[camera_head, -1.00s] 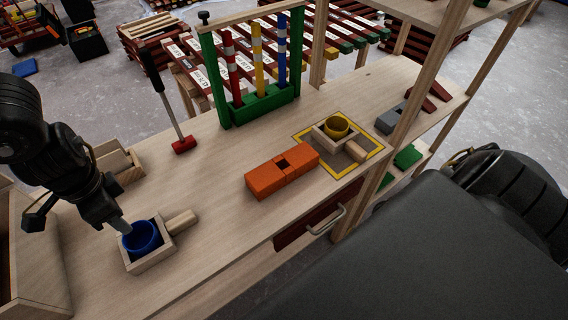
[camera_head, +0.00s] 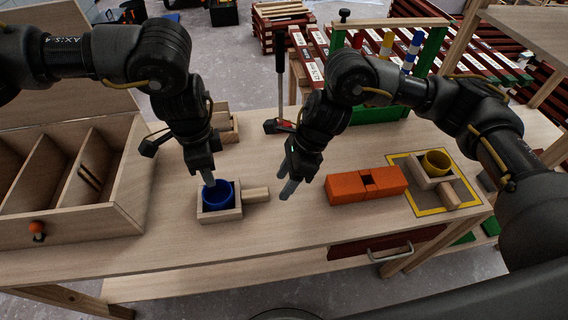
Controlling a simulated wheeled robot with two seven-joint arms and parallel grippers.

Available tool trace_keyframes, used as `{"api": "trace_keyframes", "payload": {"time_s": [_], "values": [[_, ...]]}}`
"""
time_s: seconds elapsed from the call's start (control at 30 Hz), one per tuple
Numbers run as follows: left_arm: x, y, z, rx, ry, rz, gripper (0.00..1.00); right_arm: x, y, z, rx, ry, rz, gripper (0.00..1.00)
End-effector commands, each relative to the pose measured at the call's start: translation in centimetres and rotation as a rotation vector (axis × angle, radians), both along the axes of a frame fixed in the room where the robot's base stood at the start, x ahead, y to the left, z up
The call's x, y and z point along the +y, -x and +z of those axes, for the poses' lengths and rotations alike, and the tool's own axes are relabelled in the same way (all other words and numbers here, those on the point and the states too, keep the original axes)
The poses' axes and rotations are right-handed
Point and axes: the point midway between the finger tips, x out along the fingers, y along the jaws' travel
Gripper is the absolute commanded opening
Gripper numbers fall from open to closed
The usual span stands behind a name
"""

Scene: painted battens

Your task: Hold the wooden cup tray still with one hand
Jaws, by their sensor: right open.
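A small wooden cup tray (camera_head: 232,214) with a stub handle (camera_head: 256,194) pointing right sits on the bench, holding a blue cup (camera_head: 217,194). My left gripper (camera_head: 209,180) points down at the blue cup's far rim, its fingertip overlapping the cup; whether it grips the rim is not clear. My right gripper (camera_head: 289,187) is open and empty above the bench, just right of the tray's handle and apart from it. A second wooden tray (camera_head: 422,179) holds a yellow cup (camera_head: 437,162) inside a yellow-outlined square (camera_head: 430,211) at the right.
A divided wooden box (camera_head: 100,222) stands at the left. A small wooden box (camera_head: 226,128), a red-headed mallet (camera_head: 281,125) and a green rack (camera_head: 378,110) are behind. The drawer handle (camera_head: 390,254) is at the front.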

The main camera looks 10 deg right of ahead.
Motion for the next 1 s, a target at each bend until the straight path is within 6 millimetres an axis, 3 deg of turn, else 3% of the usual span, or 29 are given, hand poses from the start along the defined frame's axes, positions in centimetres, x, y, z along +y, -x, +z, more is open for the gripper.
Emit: {"api": "trace_keyframes", "payload": {"time_s": [0.17, 0.43, 1.0], "values": [[0.0, 0.0, 0.0, 0.000, 0.000, 0.000, 0.36, 0.2, -2.4, 1.8, -0.137, 0.036, 0.057, 0.51], [0.0, 0.0, 0.0, 0.000, 0.000, 0.000, 0.36, 0.5, -2.7, 1.5, -0.153, 0.041, 0.065, 0.51], [0.0, 0.0, 0.0, 0.000, 0.000, 0.000, 0.36, 3.8, -2.6, -6.7, -0.148, 0.040, 0.063, 0.51]]}}
